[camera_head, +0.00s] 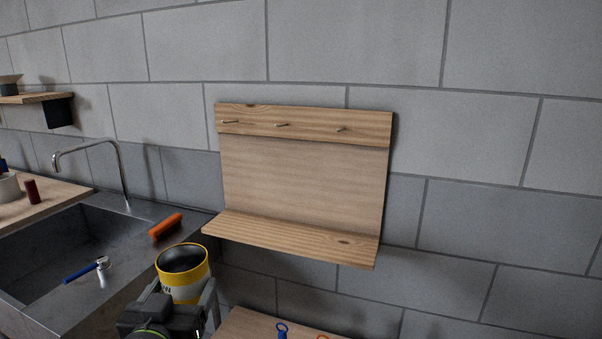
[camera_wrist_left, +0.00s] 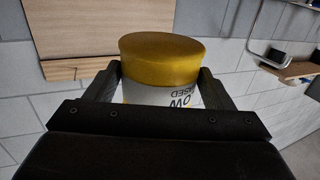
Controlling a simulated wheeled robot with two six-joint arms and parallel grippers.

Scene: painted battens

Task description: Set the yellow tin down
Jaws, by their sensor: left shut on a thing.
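The yellow tin (camera_head: 183,272) is a yellow can with a pale label band and a dark open top, upright in the head view. My left gripper (camera_head: 182,299) is shut on the tin and holds it in front of the sink's right edge, left of the wooden bench top. In the left wrist view the tin (camera_wrist_left: 162,62) sits between the two dark fingers (camera_wrist_left: 160,90), yellow end uppermost in the picture. I cannot see anything under the tin. My right gripper is not in view.
A wooden wall rack with pegs and a shelf (camera_head: 290,238) hangs ahead; its shelf is bare. A wooden surface (camera_head: 240,327) below holds a blue-handled tool (camera_head: 282,330). The sink (camera_head: 60,245) at left has an orange brush (camera_head: 165,226) and a blue-handled tool (camera_head: 85,271).

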